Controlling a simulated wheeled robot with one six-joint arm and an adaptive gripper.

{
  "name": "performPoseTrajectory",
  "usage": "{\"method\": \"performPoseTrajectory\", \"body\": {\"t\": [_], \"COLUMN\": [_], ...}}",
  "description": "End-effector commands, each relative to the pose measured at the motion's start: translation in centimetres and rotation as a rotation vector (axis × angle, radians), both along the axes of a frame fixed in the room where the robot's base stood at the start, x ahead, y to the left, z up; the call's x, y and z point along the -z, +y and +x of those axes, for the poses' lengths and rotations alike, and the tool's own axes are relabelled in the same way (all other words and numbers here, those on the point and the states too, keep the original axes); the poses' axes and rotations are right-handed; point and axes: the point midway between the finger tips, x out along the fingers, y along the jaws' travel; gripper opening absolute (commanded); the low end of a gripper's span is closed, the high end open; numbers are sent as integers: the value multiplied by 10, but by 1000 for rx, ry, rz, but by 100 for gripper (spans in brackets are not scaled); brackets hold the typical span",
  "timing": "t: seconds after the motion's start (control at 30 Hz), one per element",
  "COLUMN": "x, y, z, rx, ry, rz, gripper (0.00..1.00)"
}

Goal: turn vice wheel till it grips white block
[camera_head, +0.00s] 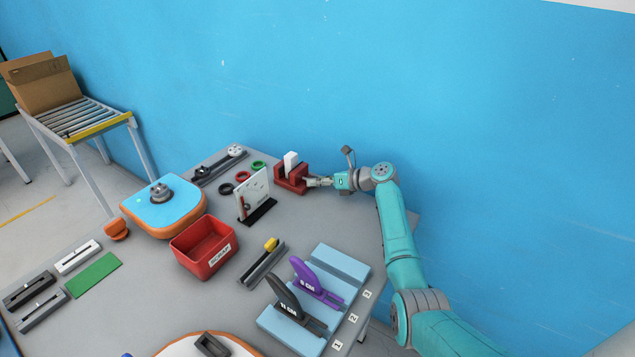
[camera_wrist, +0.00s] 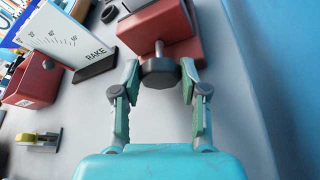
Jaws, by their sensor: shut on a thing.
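The red vice (camera_head: 290,184) stands near the back of the table, by the blue wall. The white block (camera_head: 291,161) stands upright in the vice, its top above the jaws. I cannot tell whether the jaws touch it. In the wrist view the vice (camera_wrist: 165,25) shows from its wheel side, with a dark grey wheel (camera_wrist: 159,73) on its screw. My gripper (camera_wrist: 160,80) is shut on the wheel, one finger at each side of it. In the head view my gripper (camera_head: 318,182) reaches the vice from the right.
A white angle gauge board (camera_head: 253,192) marked RAKE stands close to the left of the vice. A red SCRAP bin (camera_head: 202,246), coloured rings (camera_head: 242,177) and a blue rack with fin-shaped pieces (camera_head: 345,262) are also on the table.

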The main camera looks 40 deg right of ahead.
Motion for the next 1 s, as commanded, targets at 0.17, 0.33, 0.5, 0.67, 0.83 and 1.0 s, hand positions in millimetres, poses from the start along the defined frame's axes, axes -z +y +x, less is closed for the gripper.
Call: {"method": "performPoseTrajectory", "body": {"t": [0.17,0.33,0.5,0.67,0.83,1.0], "x": [2,2,3,2,3,3], "y": [-1,-2,-2,-3,-3,-3], "z": [0,1,1,1,1,1], "rx": [1,1,1,0,1,1], "ry": [50,86,113,124,130,130], "rz": [132,233,303,338,352,352], "gripper": [8,8,8,8,8,8]}}
